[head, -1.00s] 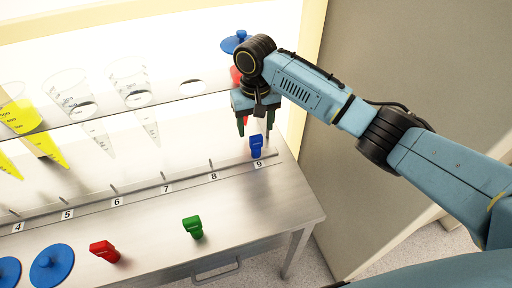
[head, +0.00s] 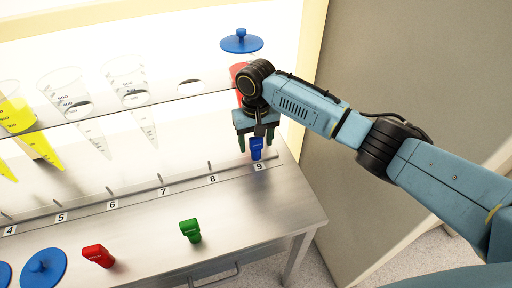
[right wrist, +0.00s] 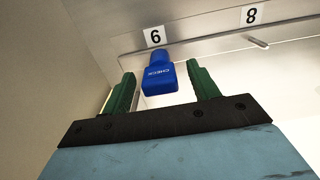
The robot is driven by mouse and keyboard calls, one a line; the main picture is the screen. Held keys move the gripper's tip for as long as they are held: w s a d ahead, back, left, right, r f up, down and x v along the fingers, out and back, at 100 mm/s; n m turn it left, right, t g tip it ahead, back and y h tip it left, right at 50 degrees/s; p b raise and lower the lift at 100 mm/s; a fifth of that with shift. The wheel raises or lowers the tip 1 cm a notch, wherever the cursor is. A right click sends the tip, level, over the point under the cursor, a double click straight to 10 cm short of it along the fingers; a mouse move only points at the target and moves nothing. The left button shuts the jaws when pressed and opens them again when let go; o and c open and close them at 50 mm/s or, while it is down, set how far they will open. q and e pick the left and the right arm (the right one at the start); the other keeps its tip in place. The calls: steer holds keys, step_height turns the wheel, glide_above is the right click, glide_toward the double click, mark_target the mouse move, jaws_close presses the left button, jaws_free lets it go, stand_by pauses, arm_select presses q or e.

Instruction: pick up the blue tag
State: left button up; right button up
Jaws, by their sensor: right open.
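The blue tag (head: 256,150) stands on the metal shelf ledge at the slot labelled 9. Its top is partly covered by my right gripper (head: 256,140) in the head view. In the right wrist view the blue tag (right wrist: 159,78) shows white lettering and sits between the two green fingers of the right gripper (right wrist: 160,73). The fingers are open, one on each side of the tag, with a visible gap on both sides. My left gripper is not in view.
A green tag (head: 190,230), a red tag (head: 98,256) and a blue lid (head: 44,268) lie on the metal table. Conical vessels hang in the clear shelf (head: 160,104) at the left. Another blue lid (head: 241,42) is behind my right arm. A beige wall (head: 400,70) is at the right.

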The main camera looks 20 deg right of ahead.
steer(key=shift+c, duration=0.3)
steer(key=c, duration=1)
steer(key=shift+r, duration=0.15)
